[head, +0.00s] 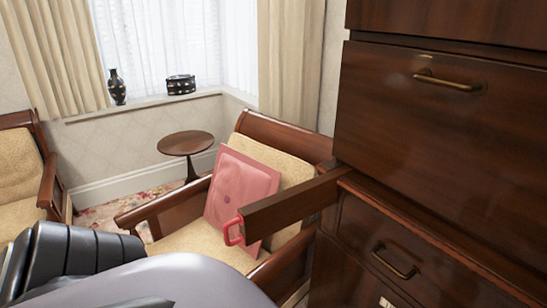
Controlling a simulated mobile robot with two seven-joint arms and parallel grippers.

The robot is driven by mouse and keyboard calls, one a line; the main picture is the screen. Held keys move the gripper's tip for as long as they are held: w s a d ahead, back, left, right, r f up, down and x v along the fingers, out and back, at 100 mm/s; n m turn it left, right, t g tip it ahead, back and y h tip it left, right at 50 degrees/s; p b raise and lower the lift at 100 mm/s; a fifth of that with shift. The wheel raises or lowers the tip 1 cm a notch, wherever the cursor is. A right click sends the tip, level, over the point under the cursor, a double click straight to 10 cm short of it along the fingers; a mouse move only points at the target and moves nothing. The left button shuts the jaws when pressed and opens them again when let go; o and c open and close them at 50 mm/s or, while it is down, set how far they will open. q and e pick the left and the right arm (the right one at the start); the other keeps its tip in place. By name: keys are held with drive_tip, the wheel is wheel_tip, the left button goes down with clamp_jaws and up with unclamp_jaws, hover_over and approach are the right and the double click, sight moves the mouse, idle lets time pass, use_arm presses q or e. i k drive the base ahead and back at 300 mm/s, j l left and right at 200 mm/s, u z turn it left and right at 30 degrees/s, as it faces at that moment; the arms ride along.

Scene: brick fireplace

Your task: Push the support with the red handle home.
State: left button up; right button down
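The support (295,204) is a dark wooden bar that sticks out from the front of the wooden bureau (440,230), toward the left. A red handle (233,231) is fixed on its free end. The support stands out well past the bureau's front, above the seat of an armchair. Neither of my grippers shows in the head view. Parts of my own body, dark and ribbed and smooth grey, fill the lower left and bottom, apart from the handle in the picture. I see nothing touching the handle.
A brass-handled panel (450,130) rises above the support and a drawer (385,255) sits below. An armchair (285,160) with a pink cushion (240,190) stands close behind and beneath the support. A round side table (186,142) and another chair (20,180) are farther left.

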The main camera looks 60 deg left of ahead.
sight(260, 220)
drive_tip(key=u, duration=2)
